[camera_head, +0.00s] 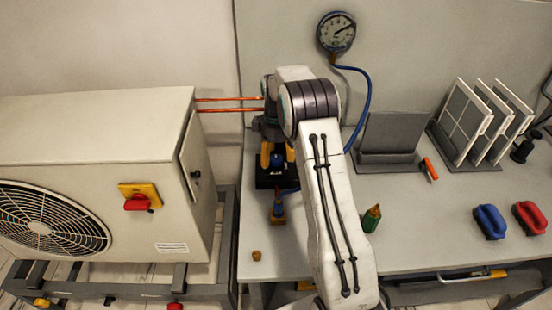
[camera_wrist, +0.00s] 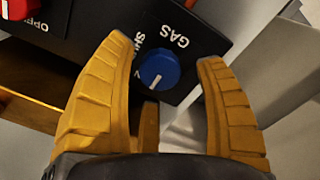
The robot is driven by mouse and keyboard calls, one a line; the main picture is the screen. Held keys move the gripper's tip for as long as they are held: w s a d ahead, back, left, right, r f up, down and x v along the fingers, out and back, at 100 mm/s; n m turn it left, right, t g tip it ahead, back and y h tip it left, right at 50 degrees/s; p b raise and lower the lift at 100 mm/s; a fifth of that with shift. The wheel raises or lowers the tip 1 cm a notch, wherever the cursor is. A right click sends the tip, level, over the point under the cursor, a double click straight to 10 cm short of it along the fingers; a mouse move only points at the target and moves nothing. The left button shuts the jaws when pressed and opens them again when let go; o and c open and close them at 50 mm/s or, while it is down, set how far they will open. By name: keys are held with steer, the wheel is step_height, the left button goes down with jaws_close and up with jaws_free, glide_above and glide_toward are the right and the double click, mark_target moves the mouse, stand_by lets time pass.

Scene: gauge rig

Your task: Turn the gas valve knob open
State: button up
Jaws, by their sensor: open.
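The gas valve knob (camera_wrist: 158,70) is round and blue with a white pointer line. It sits on a black panel (camera_wrist: 192,25) printed "GAS", with a partly covered word that looks like "SHUT" beside it. The pointer line aims down and slightly left in the wrist view. My gripper (camera_wrist: 160,60) is open, with one yellow finger on each side of the knob and visible gaps between. I cannot tell how far the fingertips are from the panel. In the head view my gripper (camera_head: 277,154) is over the black box (camera_head: 274,181), partly hidden by my arm.
A red knob (camera_wrist: 18,8) on a dark panel is at the wrist view's upper left. A pressure gauge (camera_head: 336,32) with a blue hose (camera_head: 367,105) is on the back wall. An outdoor unit (camera_head: 95,130) stands left. A green bottle (camera_head: 372,218) is right of my arm.

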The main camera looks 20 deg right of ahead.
mark_target(275, 155)
step_height(275, 155, up, 10)
steer(key=shift+r, duration=0.25)
stand_by(0.3)
stand_by(0.5)
steer(key=s+f+m, duration=0.1)
steer(key=f, duration=0.1)
steer(key=s+f+m, duration=0.1)
steer(key=f+m, duration=0.1)
steer(key=s+f+m, duration=0.1)
steer(key=f+m, duration=0.1)
steer(key=f, duration=0.1)
steer(key=shift+s+a+g, duration=0.1)
steer(key=shift+a+g, duration=0.2)
steer(key=shift+a, duration=0.1)
steer(key=s+a+r, duration=0.2)
steer(key=s+a, duration=0.1)
steer(key=s, duration=0.6)
steer(key=s+a+r, duration=0.3)
steer(key=s, duration=0.6)
steer(key=s+a+r, duration=0.2)
steer(key=s+a, duration=0.1)
steer(key=s, duration=0.7)
step_height(275, 155, up, 6)
steer(key=s+a+t, duration=0.1)
steer(key=s+t, duration=0.1)
steer(key=t, duration=0.2)
steer(key=shift+a, duration=0.4)
